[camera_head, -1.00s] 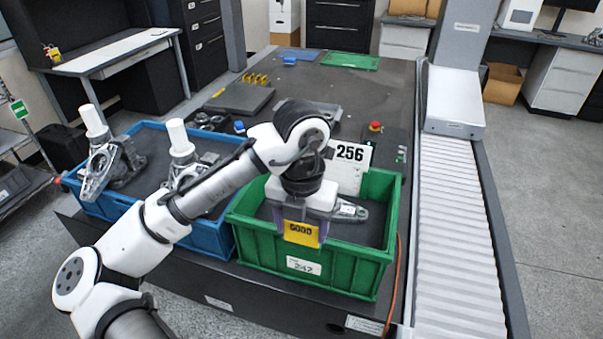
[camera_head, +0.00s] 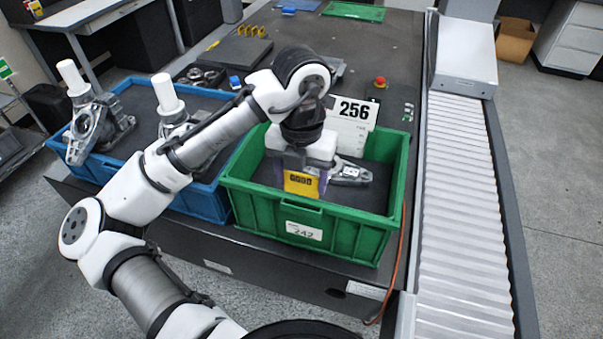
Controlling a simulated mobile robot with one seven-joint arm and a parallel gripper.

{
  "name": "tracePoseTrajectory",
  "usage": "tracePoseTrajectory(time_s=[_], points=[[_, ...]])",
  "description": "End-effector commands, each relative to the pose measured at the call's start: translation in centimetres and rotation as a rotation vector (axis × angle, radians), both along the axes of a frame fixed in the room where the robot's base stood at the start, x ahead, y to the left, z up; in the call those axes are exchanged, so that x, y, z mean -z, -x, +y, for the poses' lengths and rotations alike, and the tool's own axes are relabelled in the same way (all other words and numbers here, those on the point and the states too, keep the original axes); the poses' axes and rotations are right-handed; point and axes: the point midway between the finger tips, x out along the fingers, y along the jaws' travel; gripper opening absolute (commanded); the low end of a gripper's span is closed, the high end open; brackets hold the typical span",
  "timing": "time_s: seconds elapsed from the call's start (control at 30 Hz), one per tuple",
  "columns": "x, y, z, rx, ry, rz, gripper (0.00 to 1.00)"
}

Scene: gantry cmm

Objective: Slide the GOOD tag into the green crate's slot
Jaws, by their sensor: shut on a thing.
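The green crate (camera_head: 340,244) stands at the front of the dark table, with a white label (camera_head: 304,230) on its front wall. My gripper (camera_head: 302,184) points down over the crate's front part and is shut on the yellow GOOD tag (camera_head: 299,183). The tag hangs upright just inside or above the front wall; I cannot tell whether it touches the crate. Its dark lettering is too small to read surely. The slot cannot be made out. A grey metal part (camera_head: 349,173) lies in the crate behind the gripper.
A blue crate (camera_head: 201,205) with metal parts and white cylinders stands close on the left. A white card marked 256 (camera_head: 351,121) stands at the green crate's back. A roller conveyor (camera_head: 462,220) runs along the right. An orange cable (camera_head: 398,262) hangs by the crate's right side.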

Motion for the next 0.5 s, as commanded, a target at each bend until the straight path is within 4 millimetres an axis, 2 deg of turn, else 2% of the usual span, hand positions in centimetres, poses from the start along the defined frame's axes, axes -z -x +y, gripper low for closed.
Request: tracePoseTrajectory(time_s=[0.23, 0.5], points=[[0.0, 0.0, 0.0, 0.0, 0.0, -0.001, 0.42], [1.0, 0.0, 0.0, 0.001, 0.0, 0.0, 0.42]])
